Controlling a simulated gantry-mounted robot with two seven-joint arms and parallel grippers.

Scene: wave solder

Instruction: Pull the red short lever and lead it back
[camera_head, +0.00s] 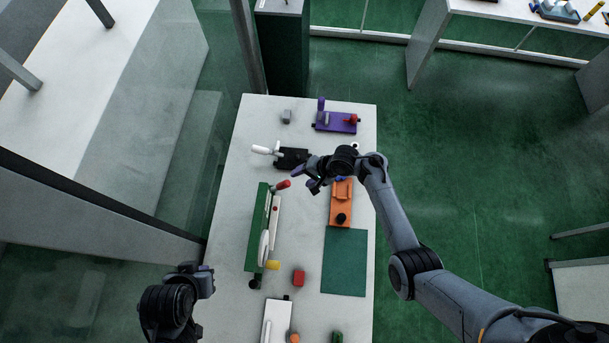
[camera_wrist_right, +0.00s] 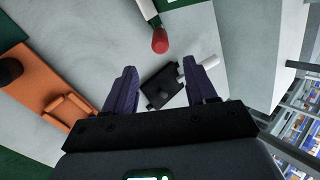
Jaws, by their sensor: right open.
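A short red lever handle (camera_head: 283,184) sticks out from the far end of the green upright fixture (camera_head: 256,230). In the right wrist view the red handle (camera_wrist_right: 160,40) shows above the middle, ahead of the fingers and apart from them. My right gripper (camera_head: 306,178) is open, with nothing visible between its fingers, just right of the red handle. Its two purple fingers (camera_wrist_right: 162,88) stand wide apart in the wrist view. My left gripper (camera_head: 205,279) is at the lower left by the table edge; its fingers are too unclear to read.
A black fixture (camera_wrist_right: 160,88) with a white handle (camera_head: 262,150) lies close by. An orange fixture (camera_head: 340,207) stands to the right, a purple one (camera_head: 335,124) at the far end. A red block (camera_head: 299,278) and a green mat (camera_head: 344,262) lie nearer. The table (camera_head: 225,215) has free room left.

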